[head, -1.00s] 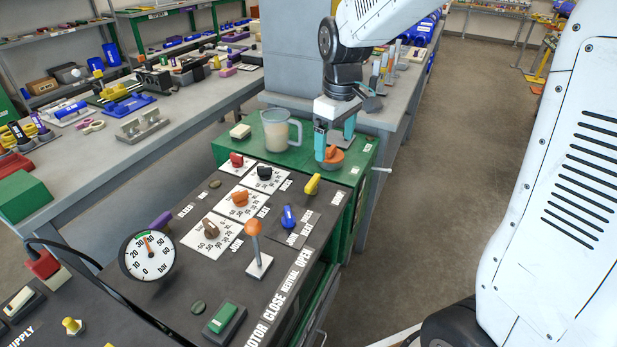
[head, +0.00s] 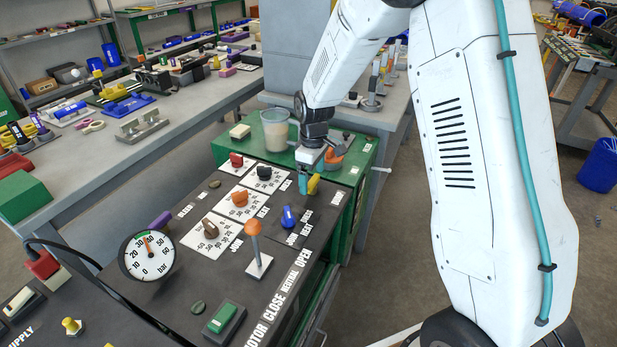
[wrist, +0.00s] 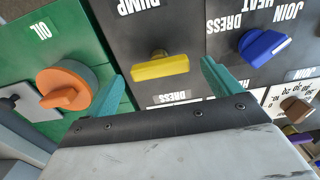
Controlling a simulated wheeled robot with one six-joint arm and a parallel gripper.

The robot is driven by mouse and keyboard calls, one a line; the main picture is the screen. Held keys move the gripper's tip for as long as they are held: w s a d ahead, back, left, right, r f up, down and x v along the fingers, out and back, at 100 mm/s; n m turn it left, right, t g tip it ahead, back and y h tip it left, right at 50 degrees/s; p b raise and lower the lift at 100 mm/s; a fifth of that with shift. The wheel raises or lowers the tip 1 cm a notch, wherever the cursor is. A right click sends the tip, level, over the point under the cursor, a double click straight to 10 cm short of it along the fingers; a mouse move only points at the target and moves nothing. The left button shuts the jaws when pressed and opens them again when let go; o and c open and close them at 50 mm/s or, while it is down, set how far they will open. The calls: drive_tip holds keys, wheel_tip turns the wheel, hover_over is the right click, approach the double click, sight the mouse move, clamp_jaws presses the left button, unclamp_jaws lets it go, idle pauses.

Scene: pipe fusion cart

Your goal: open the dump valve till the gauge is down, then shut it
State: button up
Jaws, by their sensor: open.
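The dump valve is a yellow lever handle (wrist: 160,66) on the dark panel, beside the upside-down word DUMP in the wrist view. In the head view the yellow handle (head: 314,185) shows at the panel's far right, partly beside my fingers. My gripper (wrist: 160,80) is open, its teal fingers to either side of the yellow handle and apart from it. In the head view my gripper (head: 305,182) hangs over that corner of the panel. The round gauge (head: 147,255) marked bar stands at the panel's left; its red needle points up, near a green mark, around 30.
A blue selector knob (head: 288,217) and an orange-topped lever (head: 253,230) stand near the yellow handle. An orange knob (wrist: 66,87) sits on the green OIL box. A clear jug (head: 275,130) stands behind my gripper. A green switch (head: 221,318) is at the front.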

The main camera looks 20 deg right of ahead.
drive_tip(key=shift+f, duration=0.45)
drive_tip(key=c, duration=1)
